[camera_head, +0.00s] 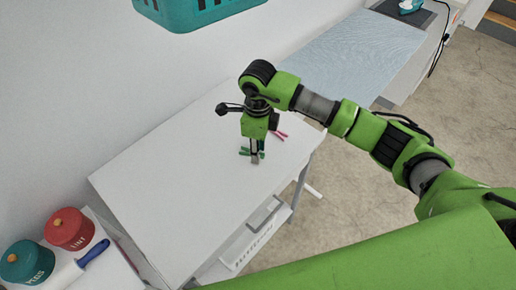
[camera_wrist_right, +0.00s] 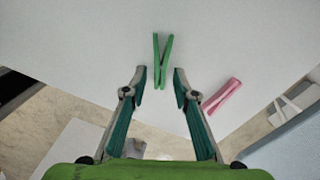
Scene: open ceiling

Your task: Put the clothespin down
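A green clothespin (camera_wrist_right: 162,60) lies on the white table, just ahead of the fingertips of my right gripper (camera_wrist_right: 160,77) in the wrist view. The fingers are apart, with a gap between each fingertip and the clothespin. In the head view my right gripper (camera_head: 255,160) points down over the table, and part of the green clothespin (camera_head: 244,151) shows beside it. A pink clothespin (camera_wrist_right: 222,96) lies to the right in the wrist view; it also shows in the head view (camera_head: 281,136). My left gripper is not in view.
The white table (camera_head: 165,190) is mostly clear. Red (camera_head: 68,229) and teal (camera_head: 27,262) canisters and a blue-handled roller (camera_head: 92,254) stand at lower left. A pale blue board (camera_head: 355,50) lies behind. A teal basket (camera_head: 185,12) hangs on the wall.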

